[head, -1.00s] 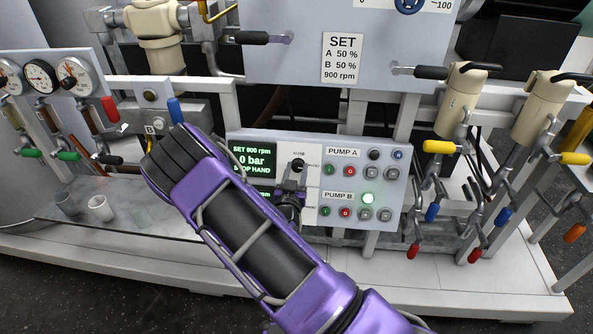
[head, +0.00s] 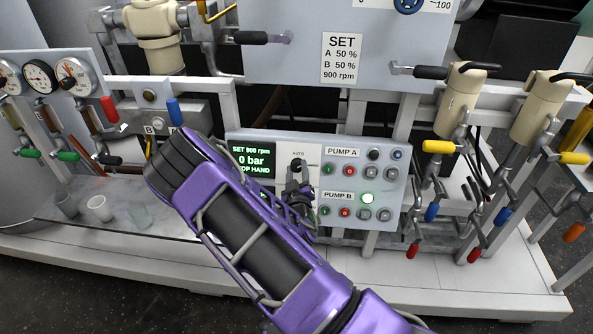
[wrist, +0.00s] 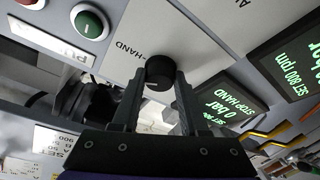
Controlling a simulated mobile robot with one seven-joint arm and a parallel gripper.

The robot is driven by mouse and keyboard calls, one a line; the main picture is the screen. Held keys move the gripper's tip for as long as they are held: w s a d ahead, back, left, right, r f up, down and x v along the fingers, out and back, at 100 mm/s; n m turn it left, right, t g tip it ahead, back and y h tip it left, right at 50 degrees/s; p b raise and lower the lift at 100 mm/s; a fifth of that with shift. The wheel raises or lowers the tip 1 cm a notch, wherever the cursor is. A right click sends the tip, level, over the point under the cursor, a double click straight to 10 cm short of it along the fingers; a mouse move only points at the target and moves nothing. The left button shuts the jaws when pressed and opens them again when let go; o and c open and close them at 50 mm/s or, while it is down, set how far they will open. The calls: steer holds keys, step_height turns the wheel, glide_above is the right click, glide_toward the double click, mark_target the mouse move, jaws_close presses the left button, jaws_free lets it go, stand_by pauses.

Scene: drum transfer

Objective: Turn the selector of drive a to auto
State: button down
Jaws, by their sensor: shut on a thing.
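The control panel (head: 392,152) stands in the middle of the head view. Its upper black selector knob (head: 297,163) sits between the green display (head: 252,160) and the PUMP A buttons, with AUTO printed above it. The display reads STOP HAND and 0 bar. My gripper (head: 298,178) reaches the knob from below. In the wrist view, my gripper (wrist: 159,80) is shut on the black selector knob (wrist: 160,70), one finger on each side. HAND is printed beside the knob. The knob's pointer is hidden, and the lower selector is covered by my gripper and arm.
PUMP A and PUMP B buttons (head: 346,170) lie close to the right of the knob. Several cups (head: 99,208) stand on the shelf at the left. Valves with coloured handles (head: 440,146) are on the right. A SET sign (head: 341,58) hangs above.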

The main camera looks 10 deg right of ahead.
steer(key=n+y, duration=0.1)
steer(key=n, duration=0.2)
steer(key=n+g+y+p, duration=0.1)
steer(key=n, duration=0.3)
steer(key=shift+d+r+n+y, duration=0.2)
steer(key=shift+n+y, duration=0.1)
steer(key=shift+y, duration=0.1)
steer(key=n+g, duration=0.1)
steer(key=n, duration=0.2)
steer(key=n+g+y+p, duration=0.1)
steer(key=n, duration=0.1)
steer(key=shift+n+p, duration=0.3)
steer(key=shift+n, duration=0.1)
steer(key=shift+c, duration=2.2)
jaws_free()
steer(key=shift+s+r, duration=0.1)
